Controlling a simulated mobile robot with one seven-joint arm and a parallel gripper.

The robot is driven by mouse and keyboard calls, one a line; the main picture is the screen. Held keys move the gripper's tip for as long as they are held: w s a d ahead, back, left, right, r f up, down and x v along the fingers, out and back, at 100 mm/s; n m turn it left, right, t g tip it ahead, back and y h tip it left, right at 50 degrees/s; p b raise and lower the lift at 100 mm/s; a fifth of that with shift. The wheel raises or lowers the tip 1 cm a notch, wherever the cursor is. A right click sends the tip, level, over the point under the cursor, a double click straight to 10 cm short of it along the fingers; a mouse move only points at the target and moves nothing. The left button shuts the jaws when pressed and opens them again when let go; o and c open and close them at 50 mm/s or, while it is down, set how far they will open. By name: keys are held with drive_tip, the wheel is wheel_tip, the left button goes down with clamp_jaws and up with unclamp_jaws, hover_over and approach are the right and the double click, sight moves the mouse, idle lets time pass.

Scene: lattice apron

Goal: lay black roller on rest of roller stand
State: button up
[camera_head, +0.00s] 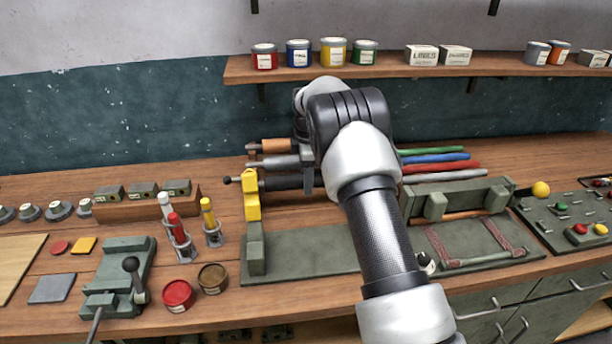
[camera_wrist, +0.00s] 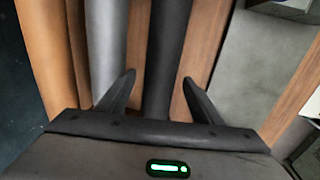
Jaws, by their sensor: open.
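The black roller (camera_head: 285,183) lies across the back of the bench in the head view, partly behind my arm. In the wrist view the black roller (camera_wrist: 166,45) runs between the two fingers of my open gripper (camera_wrist: 157,88); I see no grip on it. A grey-green stand (camera_head: 310,262), which looks like the roller stand, lies in front. It has an upright block at its left end (camera_head: 257,250) and a yellow piece (camera_head: 252,196) just behind that. My arm hides its right part and my fingers in the head view.
A grey roller (camera_head: 268,162) and a brown roller (camera_head: 274,146) lie behind the black one. Coloured rods (camera_head: 440,160) lie to the right, near a green fixture (camera_head: 460,198). Marker holders (camera_head: 213,235) and round tins (camera_head: 178,293) stand left of the stand. A shelf (camera_head: 390,70) runs above.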

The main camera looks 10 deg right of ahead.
drive_tip(key=s+r+m, duration=0.2)
drive_tip(key=s+r, duration=0.3)
drive_tip(key=r, duration=0.8)
drive_tip(key=s+r+m, duration=0.2)
drive_tip(key=s+r, duration=0.3)
drive_tip(key=r, duration=0.7)
drive_tip(key=s+d+r+m+t, duration=0.1)
drive_tip(key=s+r+m, duration=0.1)
drive_tip(key=s, duration=0.4)
drive_tip(key=s+d+r+m+t, duration=0.1)
drive_tip(key=s+r+m, duration=0.2)
drive_tip(key=s, duration=0.3)
drive_tip(key=s+f+m+t, duration=0.1)
drive_tip(key=s+f+m, duration=0.2)
drive_tip(key=s, duration=0.8)
drive_tip(key=s+f+m+p, duration=0.1)
drive_tip(key=s+f+m, duration=0.3)
drive_tip(key=s, duration=0.7)
drive_tip(key=shift+m+t, duration=0.4)
drive_tip(key=shift+m, duration=0.6)
drive_tip(key=shift+f, duration=0.1)
